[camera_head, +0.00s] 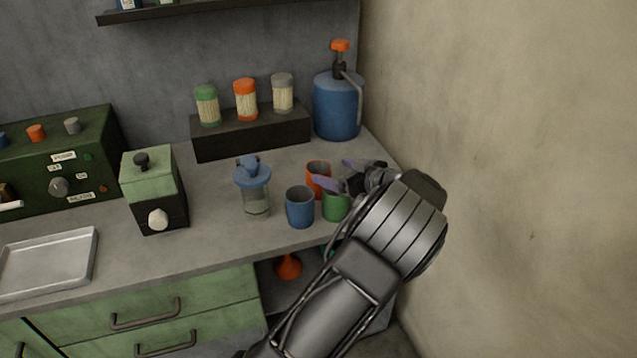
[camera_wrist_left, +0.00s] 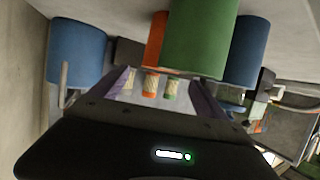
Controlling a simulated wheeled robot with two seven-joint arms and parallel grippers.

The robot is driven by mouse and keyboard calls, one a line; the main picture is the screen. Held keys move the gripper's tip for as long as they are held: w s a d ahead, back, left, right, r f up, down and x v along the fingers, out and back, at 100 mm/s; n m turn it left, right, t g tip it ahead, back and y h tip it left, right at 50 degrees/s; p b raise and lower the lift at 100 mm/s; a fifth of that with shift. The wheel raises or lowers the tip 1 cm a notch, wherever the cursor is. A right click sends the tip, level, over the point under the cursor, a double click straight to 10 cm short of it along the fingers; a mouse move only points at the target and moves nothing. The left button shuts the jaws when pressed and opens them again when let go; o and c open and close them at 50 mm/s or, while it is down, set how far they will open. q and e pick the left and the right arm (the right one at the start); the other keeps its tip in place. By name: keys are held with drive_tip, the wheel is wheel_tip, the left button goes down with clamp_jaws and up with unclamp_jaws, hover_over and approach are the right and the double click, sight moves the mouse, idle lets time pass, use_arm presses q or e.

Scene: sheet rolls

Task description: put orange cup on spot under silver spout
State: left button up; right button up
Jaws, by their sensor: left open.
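The orange cup (camera_head: 318,174) stands upright on the counter, behind a blue cup (camera_head: 299,208) and a green cup (camera_head: 335,208). My left gripper (camera_head: 334,172) is open beside the orange cup, above and behind the green cup, its purple fingers pointing left. In the left wrist view, which looks upside down, the orange cup (camera_wrist_left: 155,42) is partly hidden by the green cup (camera_wrist_left: 200,38); no cup is clearly between the fingers. My right gripper is not in view. I cannot clearly make out the silver spout or the spot under it.
A lidded jar (camera_head: 254,190) stands left of the cups. A blue pump canister (camera_head: 338,106) stands behind, beside a dark block (camera_head: 252,134) bearing three capped jars. A green box machine (camera_head: 62,160), a smaller green-black box (camera_head: 153,190) and a tray (camera_head: 45,262) are left. The wall (camera_head: 510,150) is close right.

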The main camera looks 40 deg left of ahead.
sight(311, 166)
use_arm(q)
drive_tip(key=x, duration=0.5)
drive_tip(key=shift+f+p, duration=0.15)
drive_tip(key=shift+p, duration=0.15)
clamp_jaws()
idle(1.0)
